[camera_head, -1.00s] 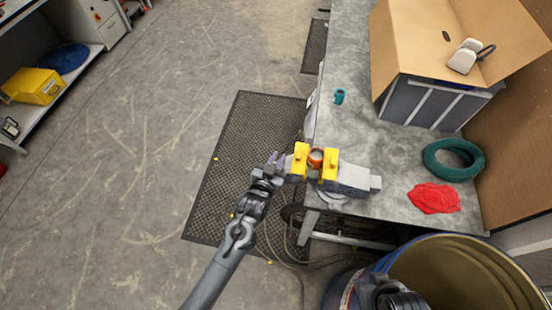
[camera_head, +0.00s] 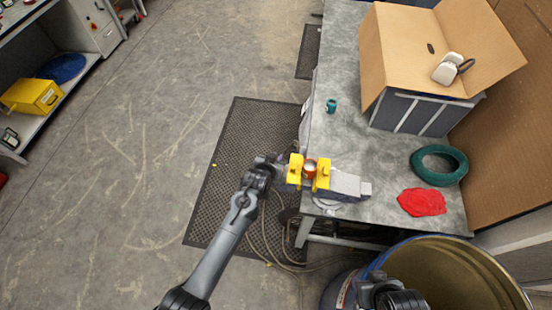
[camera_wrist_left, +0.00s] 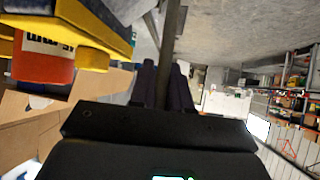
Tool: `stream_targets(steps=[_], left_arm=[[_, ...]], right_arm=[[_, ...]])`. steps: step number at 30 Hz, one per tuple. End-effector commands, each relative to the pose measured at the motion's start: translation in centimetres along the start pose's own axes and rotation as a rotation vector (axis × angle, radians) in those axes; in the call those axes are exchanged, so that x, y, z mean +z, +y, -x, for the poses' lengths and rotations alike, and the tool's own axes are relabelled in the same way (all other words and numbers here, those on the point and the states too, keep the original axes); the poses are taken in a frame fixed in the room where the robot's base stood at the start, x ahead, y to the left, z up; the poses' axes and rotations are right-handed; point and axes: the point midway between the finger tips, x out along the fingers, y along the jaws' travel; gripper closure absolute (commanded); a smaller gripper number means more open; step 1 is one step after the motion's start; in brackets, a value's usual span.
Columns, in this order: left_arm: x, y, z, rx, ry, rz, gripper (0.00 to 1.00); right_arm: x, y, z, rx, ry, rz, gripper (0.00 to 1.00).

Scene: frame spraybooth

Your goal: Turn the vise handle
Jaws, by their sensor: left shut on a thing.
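The vise (camera_head: 346,184) is fixed at the near left corner of the workbench, with yellow jaws (camera_head: 295,168) on either side of an orange and white can (camera_head: 310,167). My left gripper (camera_head: 279,161) is at the left end of the vise, beside the outer yellow jaw. In the left wrist view its two dark fingers (camera_wrist_left: 164,82) are shut on the vise handle, a thin dark bar (camera_wrist_left: 170,35). The can (camera_wrist_left: 42,58) and yellow jaw (camera_wrist_left: 90,20) fill that view's upper left. The handle is too small to make out in the head view.
The workbench (camera_head: 345,125) holds a cardboard box (camera_head: 400,55), a green ring (camera_head: 438,165), a red cloth (camera_head: 422,202) and a small teal item (camera_head: 331,106). A blue drum (camera_head: 335,292) stands at the lower right. The floor (camera_head: 130,170) on the left is clear.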

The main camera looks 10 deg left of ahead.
Motion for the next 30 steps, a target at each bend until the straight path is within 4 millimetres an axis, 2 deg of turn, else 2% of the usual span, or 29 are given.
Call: stream_targets(steps=[5,6,9,22,30], left_arm=[[0.1,-0.2,0.0,-0.003,-0.001,0.001,1.0],[0.1,-0.2,0.0,-0.003,-0.001,0.001,0.77],[0.1,-0.1,0.0,-0.002,-0.001,0.001,0.62],[0.1,-0.1,0.5,-0.001,0.0,0.0,0.62],[0.1,-0.1,3.4,-0.001,0.001,0.0,0.62]], right_arm=[[0.0,0.1,-0.1,0.002,-0.001,0.003,0.57],[0.1,0.1,-0.1,0.003,-0.001,0.004,0.57],[0.1,0.2,-0.1,0.005,-0.002,0.007,0.57],[0.1,0.2,0.0,0.007,-0.002,0.009,0.57],[0.0,0.1,0.1,0.004,-0.002,0.004,0.57]])
